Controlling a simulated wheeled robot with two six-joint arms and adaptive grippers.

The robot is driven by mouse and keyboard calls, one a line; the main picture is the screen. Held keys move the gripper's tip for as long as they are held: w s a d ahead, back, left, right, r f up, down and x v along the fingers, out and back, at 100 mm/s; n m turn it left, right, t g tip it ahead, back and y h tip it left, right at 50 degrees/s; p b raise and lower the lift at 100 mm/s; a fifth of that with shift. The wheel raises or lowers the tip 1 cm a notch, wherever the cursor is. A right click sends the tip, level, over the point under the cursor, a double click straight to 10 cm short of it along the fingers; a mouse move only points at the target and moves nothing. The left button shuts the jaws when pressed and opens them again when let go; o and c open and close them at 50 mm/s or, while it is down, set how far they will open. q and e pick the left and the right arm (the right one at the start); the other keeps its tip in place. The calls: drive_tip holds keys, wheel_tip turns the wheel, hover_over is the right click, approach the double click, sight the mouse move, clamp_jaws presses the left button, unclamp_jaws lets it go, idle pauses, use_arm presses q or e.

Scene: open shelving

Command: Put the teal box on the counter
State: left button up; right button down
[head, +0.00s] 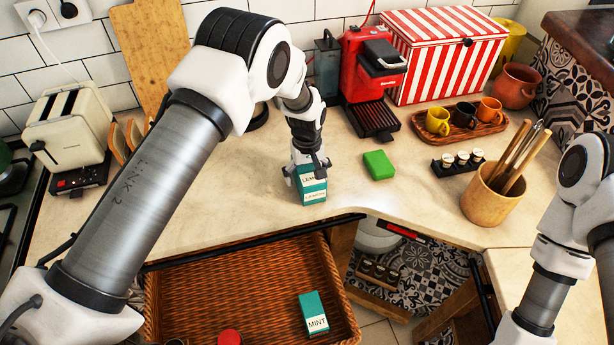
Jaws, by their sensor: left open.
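A teal and white box (314,196) with a label that seems to read lemon stands upright on the counter (240,215), near its front edge. My left gripper (308,175) reaches down over it, open, with its fingers around the upper part of the box. Whether the fingers touch it I cannot tell. A second teal box, labelled mint (314,314), is in the wicker basket (236,262) below the counter. My right arm is at the right edge, and its gripper is out of the picture.
A green block (379,165) lies right of my left gripper. Behind stand a red coffee machine (369,70) and a striped box (440,50). A utensil pot (492,195) and cup tray (462,122) are to the right. A red round item (229,337) is in the basket.

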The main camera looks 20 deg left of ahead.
sight(307, 167)
use_arm(q)
wheel_tip(307, 167, up, 11)
drive_tip(key=b, duration=0.3)
drive_tip(key=shift+r, duration=0.3)
